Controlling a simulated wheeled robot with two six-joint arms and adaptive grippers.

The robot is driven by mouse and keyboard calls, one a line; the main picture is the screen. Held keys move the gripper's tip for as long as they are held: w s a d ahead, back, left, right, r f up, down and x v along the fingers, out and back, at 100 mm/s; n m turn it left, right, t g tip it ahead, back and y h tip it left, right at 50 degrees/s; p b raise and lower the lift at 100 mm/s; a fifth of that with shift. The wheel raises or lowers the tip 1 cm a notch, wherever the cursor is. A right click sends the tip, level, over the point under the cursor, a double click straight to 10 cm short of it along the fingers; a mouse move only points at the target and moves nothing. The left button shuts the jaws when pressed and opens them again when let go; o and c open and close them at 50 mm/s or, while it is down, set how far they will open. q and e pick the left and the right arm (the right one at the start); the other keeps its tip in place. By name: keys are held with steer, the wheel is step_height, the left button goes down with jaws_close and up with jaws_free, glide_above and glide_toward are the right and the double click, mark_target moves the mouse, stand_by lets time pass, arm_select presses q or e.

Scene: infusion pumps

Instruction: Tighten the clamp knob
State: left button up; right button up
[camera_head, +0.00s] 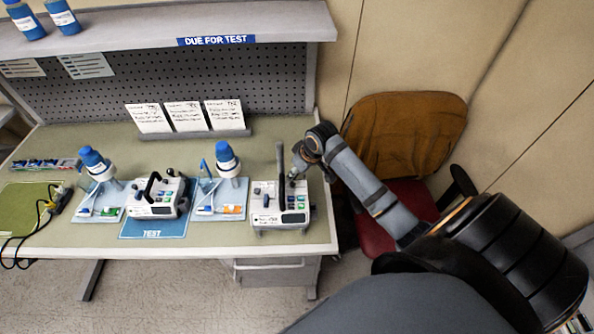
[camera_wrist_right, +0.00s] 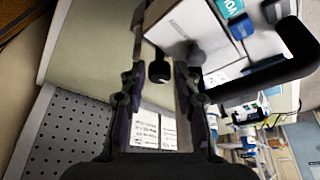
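The right-hand infusion pump (camera_head: 280,218) stands at the right end of the bench, with a tall dark handle (camera_head: 281,165). My right gripper (camera_head: 295,175) is at the back right of this pump, close to the handle. In the right wrist view, a black clamp knob (camera_wrist_right: 159,71) on a short stem lies between the two fingers of my right gripper (camera_wrist_right: 158,60), with a gap visible on each side. The gripper looks open. The pump's white body (camera_wrist_right: 185,28) and black handle (camera_wrist_right: 262,80) show beside it. My left gripper is not in view.
A second pump (camera_head: 155,199) stands on the blue TEST mat (camera_head: 155,231). Two trays with blue-capped bottles (camera_head: 227,160) flank it. A card stand (camera_head: 205,133) is behind. A chair (camera_head: 405,130) is right of the bench. Bare bench top lies behind the pumps.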

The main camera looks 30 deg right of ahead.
steer(key=shift+o, duration=1)
steer(key=shift+r, duration=0.2)
steer(key=v, duration=0.7)
steer(key=shift+r, duration=0.25)
steer(key=shift+s, duration=0.1)
